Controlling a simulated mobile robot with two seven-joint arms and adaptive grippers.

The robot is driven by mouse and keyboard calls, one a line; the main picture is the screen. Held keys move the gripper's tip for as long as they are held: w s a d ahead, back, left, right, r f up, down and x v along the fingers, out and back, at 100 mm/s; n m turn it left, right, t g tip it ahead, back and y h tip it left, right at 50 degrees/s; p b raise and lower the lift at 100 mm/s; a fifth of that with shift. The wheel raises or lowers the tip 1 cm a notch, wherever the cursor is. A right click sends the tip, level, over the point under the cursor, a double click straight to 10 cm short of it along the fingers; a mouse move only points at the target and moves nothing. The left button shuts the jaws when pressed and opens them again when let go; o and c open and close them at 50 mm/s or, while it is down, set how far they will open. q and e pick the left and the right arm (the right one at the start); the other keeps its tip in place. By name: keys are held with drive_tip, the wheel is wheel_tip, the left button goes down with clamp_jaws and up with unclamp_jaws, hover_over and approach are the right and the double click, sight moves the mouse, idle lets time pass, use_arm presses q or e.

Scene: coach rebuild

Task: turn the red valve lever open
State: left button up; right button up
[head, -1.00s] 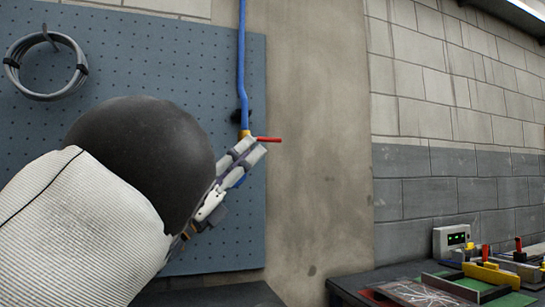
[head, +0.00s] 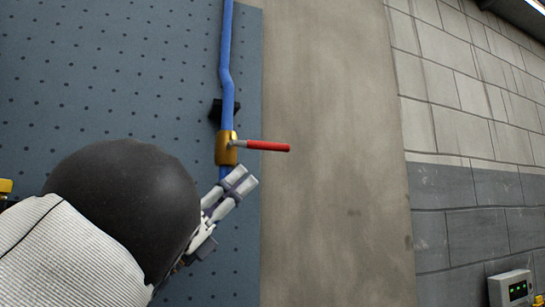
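The red valve lever (head: 267,146) points right from a brass valve body (head: 226,149), roughly level and across the vertical blue pipe (head: 226,65). My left gripper (head: 243,180) is just below the valve and lever in the head view. Its two fingertips lie close together with nothing visible between them, and it looks shut and empty. A strip of background shows between the fingertips and the lever, so they look apart. The gripper covers part of the pipe below the valve. My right gripper is not in view.
The pipe runs up a blue-grey pegboard (head: 120,70), with a black bracket (head: 215,111) behind it. Bare concrete wall (head: 330,200) lies right of the lever, with free room around it. A white box with green lights (head: 511,289) is at the lower right.

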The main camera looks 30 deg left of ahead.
sight(275, 147)
use_arm(q)
drive_tip(key=x, duration=0.7)
drive_tip(key=s+p+x, duration=0.1)
drive_tip(key=x, duration=0.2)
drive_tip(key=shift+w+d+r, duration=0.3)
drive_tip(key=shift+d+r, duration=0.15)
drive_tip(key=shift+r, duration=0.05)
drive_tip(key=shift+w+d+r, duration=0.2)
drive_tip(key=shift+w+r, duration=0.1)
drive_tip(key=shift+w, duration=0.1)
clamp_jaws()
